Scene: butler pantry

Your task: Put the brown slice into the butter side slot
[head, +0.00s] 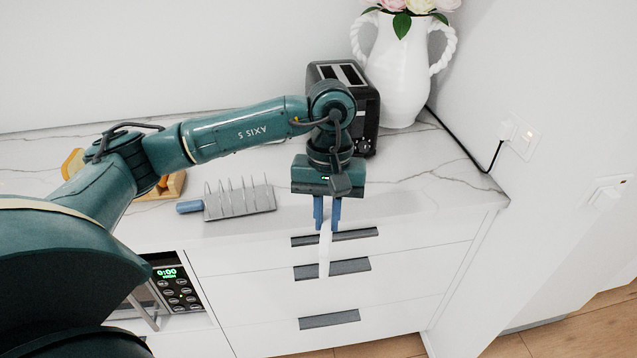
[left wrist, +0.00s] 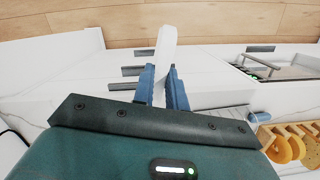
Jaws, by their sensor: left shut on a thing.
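My left gripper (head: 327,212) is shut on a narrow white piece (head: 325,252), which hangs down in front of the counter edge, over the drawer fronts. In the left wrist view the white piece (left wrist: 165,50) sticks out past the blue fingertips (left wrist: 163,88). I see no clearly brown slice. A grey wire rack (head: 240,203) with several upright dividers stands on the counter, left of the gripper. A blue block (head: 189,207) is at its left end; I cannot tell if it marks the butter side. The rack slots look empty. My right gripper is out of view.
A black toaster (head: 367,108) and a white flower vase (head: 397,75) stand at the back right. A wooden holder (head: 172,188) with orange-yellow slices is partly hidden by my left arm; slices (left wrist: 282,149) show in the left wrist view. The counter right of the rack is clear.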

